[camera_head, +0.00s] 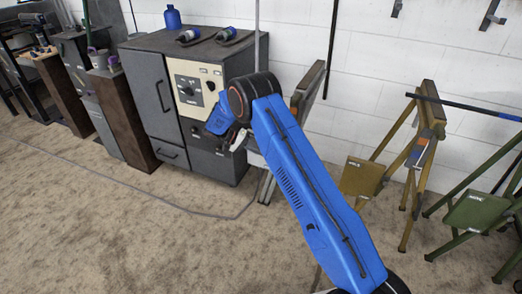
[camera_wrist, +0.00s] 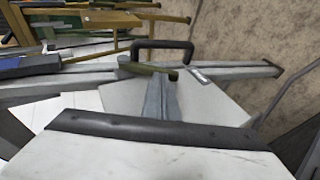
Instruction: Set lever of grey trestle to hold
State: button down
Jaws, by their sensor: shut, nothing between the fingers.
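The grey trestle (camera_head: 267,188) stands against the wall, mostly hidden behind my blue arm in the head view; a leg and its worn top bar (camera_head: 307,92) show. In the wrist view its grey bars (camera_wrist: 235,72) cross the picture, with a pale plate (camera_wrist: 215,101) below. A black loop handle (camera_wrist: 160,45) and a short olive bar (camera_wrist: 148,70) sit at their middle; I cannot tell which is the lever or its setting. My gripper (camera_head: 238,140) is shut and empty, left of the trestle in the head view. I cannot tell whether it touches anything.
A dark grey cabinet (camera_head: 150,95) with a dial panel (camera_head: 190,88) stands close left of my gripper. A yellow trestle (camera_head: 362,177) and a green trestle (camera_head: 474,211) stand to the right. A cable (camera_head: 180,207) lies on the floor; the front floor is clear.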

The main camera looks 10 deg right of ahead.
jog(key=shift+s+d+f, duration=0.25)
jog(key=shift+d+f, duration=0.05)
jog(key=shift+f, duration=0.3)
jog(key=shift+s+d+f, duration=0.2)
jog(key=shift+d+f, duration=0.15)
jog(key=shift+f, duration=0.2)
jog(key=shift+s+d+f, duration=0.25)
jog(key=shift+d+f, duration=0.05)
jog(key=shift+f, duration=0.3)
jog(key=shift+s+d+f, duration=0.1)
